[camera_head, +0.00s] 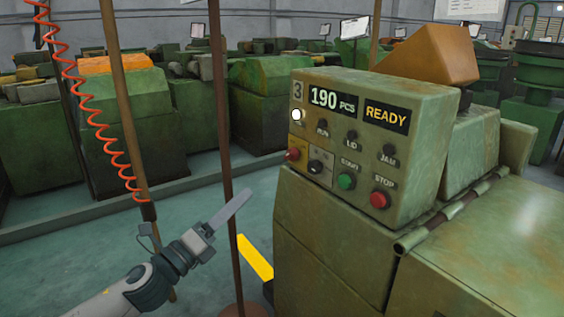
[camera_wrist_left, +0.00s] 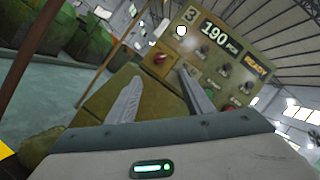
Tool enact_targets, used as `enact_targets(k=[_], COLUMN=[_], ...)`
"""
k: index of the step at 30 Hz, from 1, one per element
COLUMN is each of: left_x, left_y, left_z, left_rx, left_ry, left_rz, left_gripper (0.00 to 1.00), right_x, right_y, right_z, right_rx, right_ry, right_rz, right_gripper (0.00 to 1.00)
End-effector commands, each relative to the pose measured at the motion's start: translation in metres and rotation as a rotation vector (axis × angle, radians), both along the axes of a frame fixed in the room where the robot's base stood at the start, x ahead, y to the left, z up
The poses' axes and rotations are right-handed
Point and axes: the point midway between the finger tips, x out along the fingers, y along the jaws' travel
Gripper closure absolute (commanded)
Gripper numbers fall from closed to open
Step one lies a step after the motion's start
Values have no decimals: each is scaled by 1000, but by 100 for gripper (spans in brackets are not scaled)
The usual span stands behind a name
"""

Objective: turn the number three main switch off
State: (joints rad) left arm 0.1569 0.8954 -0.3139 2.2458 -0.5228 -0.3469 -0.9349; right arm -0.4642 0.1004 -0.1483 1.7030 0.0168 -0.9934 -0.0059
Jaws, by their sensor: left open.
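The machine marked 3 has a green control box (camera_head: 420,150) with a lit white lamp (camera_head: 296,114). Below the lamp is a red knob (camera_head: 292,154) on a yellowish plate, which also shows in the left wrist view (camera_wrist_left: 159,58). Right of it is a black knob (camera_head: 315,166). I cannot read the labels beside these two knobs. My left gripper (camera_head: 243,196) is in front and to the left of the box, apart from it. In the wrist view its two fingers (camera_wrist_left: 159,74) are spread and empty, pointing toward the panel. My right gripper is not in view.
The panel also has a green START button (camera_head: 345,181), a red STOP button (camera_head: 379,200) and displays reading 190 PCS (camera_head: 331,99) and READY (camera_head: 386,115). A thin brown post (camera_head: 227,130) stands close by my left gripper. A yellow bar (camera_head: 255,257) is lower down.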

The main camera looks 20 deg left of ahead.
Motion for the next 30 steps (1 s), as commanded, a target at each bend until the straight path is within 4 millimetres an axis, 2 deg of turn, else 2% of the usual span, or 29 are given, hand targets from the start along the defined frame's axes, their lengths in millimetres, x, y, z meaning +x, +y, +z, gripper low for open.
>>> enact_targets(k=[8,14,27,30], left_x=[7,23,79,95], left_y=[-3,-9,-31,-37], left_z=[2,9,26,31], left_rx=[-2,-3,-3,-4], left_ry=[1,-1,-1,0], left_rz=[0,0,0,1], left_gripper=[53,53,53,53], right_x=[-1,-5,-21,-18], right_y=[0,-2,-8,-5], right_z=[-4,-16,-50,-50], right_rx=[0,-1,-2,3], right_ry=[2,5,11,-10], right_rz=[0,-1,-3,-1], right_gripper=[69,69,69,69])
